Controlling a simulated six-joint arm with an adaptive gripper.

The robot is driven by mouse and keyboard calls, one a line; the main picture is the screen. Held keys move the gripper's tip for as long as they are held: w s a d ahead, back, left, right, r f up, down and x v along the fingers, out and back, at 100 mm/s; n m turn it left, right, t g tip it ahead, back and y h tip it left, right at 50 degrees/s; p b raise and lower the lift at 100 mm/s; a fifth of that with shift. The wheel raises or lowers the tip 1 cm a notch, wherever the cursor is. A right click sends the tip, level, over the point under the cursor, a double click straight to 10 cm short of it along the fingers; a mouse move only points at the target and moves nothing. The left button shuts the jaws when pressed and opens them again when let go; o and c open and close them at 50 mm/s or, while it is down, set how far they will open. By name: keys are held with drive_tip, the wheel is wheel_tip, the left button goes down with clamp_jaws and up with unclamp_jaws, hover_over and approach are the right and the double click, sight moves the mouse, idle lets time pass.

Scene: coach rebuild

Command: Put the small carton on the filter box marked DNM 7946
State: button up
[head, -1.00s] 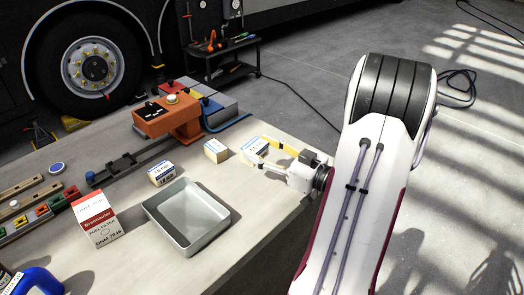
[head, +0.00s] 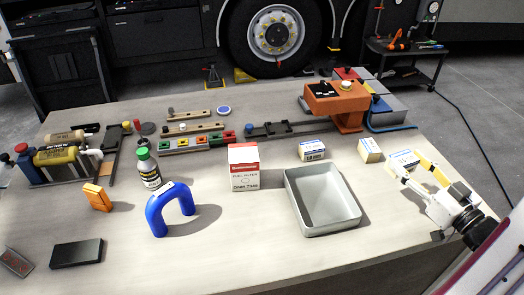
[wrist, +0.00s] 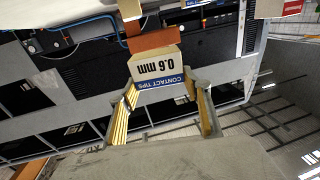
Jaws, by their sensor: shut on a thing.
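The filter box (head: 244,168), white with a red top band, stands upright on the bench left of the grey tray. Its small lower print looks like DNM 7946. My gripper (head: 421,172), at the bench's right side, is shut on a small white and blue carton (head: 404,159). In the wrist view that carton (wrist: 158,73) sits between the two ridged fingers and reads CONTACT TIPS 0.6 mm, upside down. I cannot tell whether it touches the bench. Two similar small cartons stand nearby, one beside it (head: 370,150) and one behind the tray (head: 312,150).
The empty grey tray (head: 351,222) lies between my gripper and the filter box. An orange machine (head: 338,104) stands behind. A green-capped bottle (head: 148,170) and a blue U-shaped hose (head: 168,211) are left of the box. The box's top looks clear.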

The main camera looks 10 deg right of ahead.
drive_tip(key=w+a+r+n+g+y, duration=0.1)
drive_tip(key=w+a+r+n+y, duration=0.15)
drive_tip(key=w+a, duration=0.4)
drive_tip(key=w+a+r+n+g+y, duration=0.1)
drive_tip(key=w+a+r+n+y, duration=0.2)
drive_tip(key=a, duration=0.7)
wheel_tip(320, 180, up, 6)
drive_tip(key=n+g+y, duration=0.2)
drive_tip(key=g+y, duration=0.1)
drive_tip(key=y, duration=0.2)
hover_over(251, 156)
drive_tip(key=shift+w+f+h, duration=0.1)
drive_tip(key=shift+f+h, duration=0.1)
drive_tip(key=shift+h, duration=0.05)
drive_tip(key=shift+f, duration=3.1)
drive_tip(key=shift+f, duration=0.1)
drive_tip(key=shift+f, duration=1.8)
drive_tip(key=shift+f, duration=0.15)
